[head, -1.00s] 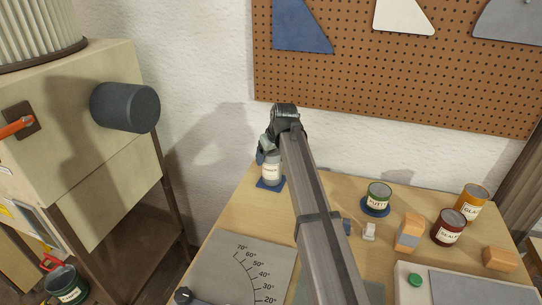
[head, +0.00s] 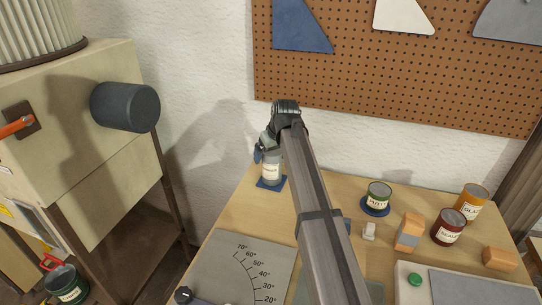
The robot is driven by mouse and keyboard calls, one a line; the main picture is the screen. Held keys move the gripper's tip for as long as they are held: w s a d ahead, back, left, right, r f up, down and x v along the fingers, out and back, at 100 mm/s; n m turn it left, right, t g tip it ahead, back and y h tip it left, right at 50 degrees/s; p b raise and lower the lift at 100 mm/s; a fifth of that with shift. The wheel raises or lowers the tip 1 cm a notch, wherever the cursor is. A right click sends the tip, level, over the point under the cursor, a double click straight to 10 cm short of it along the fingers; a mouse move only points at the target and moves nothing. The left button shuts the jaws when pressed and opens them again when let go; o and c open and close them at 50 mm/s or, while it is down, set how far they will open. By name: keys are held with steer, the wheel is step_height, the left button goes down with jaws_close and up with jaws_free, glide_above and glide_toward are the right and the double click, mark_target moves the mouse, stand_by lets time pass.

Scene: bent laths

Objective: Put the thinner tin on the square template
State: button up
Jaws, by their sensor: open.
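A pale grey tin with a cream label (head: 271,171), which I take to be the thinner tin, stands upright on the blue square template (head: 264,184) at the table's back left. The label is too small to read surely. My gripper (head: 264,153) is open at the top of this tin, with its fingers around or just above the rim. My own wrist and arm hide part of the fingers, so I cannot tell whether they touch the tin.
A green putty tin (head: 379,193) stands on a round blue template (head: 375,208). A grey angle plate (head: 238,262) is in front. The pegboard wall (head: 400,80) is behind.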

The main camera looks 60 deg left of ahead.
steer(key=v, duration=1.1)
